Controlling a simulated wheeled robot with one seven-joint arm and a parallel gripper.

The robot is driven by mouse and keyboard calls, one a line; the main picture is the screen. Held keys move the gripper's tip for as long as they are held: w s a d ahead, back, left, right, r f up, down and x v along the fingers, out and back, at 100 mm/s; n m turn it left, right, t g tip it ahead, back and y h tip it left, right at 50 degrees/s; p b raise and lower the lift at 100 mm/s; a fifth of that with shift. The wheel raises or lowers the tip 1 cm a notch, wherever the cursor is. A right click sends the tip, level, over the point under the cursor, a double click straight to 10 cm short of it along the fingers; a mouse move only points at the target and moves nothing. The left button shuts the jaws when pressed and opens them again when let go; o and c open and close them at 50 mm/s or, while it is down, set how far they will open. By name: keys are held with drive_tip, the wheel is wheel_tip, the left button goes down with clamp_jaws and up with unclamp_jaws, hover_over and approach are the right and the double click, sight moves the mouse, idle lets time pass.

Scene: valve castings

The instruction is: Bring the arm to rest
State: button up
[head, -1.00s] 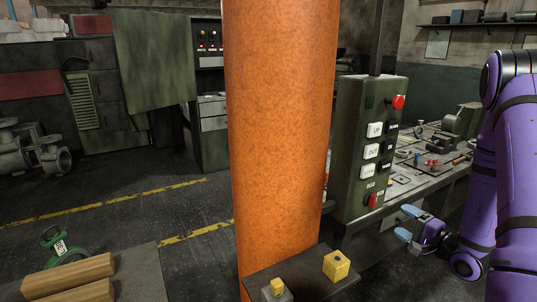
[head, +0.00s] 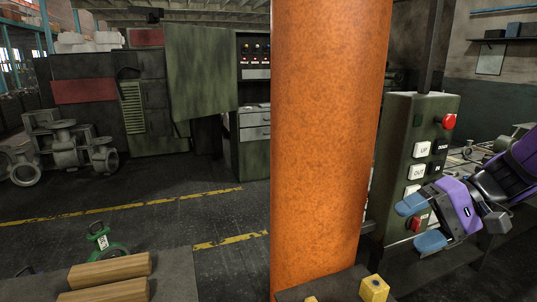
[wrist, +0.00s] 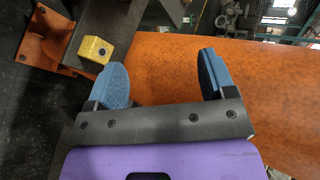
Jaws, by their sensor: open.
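My purple arm comes in from the right edge of the head view. My gripper (head: 419,223) has two blue-padded fingers, spread apart with nothing between them. In the head view it is in front of the lower part of the green control pendant (head: 410,150), covering some of its buttons. In the wrist view my gripper (wrist: 165,80) points toward the orange column (wrist: 265,85), with the fingers apart and empty. I cannot tell whether a finger touches the column.
The orange column (head: 325,150) stands in the middle. A yellow block (head: 374,289) sits on a dark plate at its foot. Wooden bars (head: 110,270) lie on a bench at lower left. Grey castings (head: 65,150) stand at far left. The floor between is open.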

drive_tip(key=s+d+r+n+t+h, duration=0.2)
drive_tip(key=s+d+r+t+h, duration=0.1)
drive_tip(key=s+r+h, duration=0.6)
drive_tip(key=shift+s+d+t+h, duration=0.3)
drive_tip(key=shift+s+t+h, duration=0.5)
drive_tip(key=shift+s+h, duration=0.3)
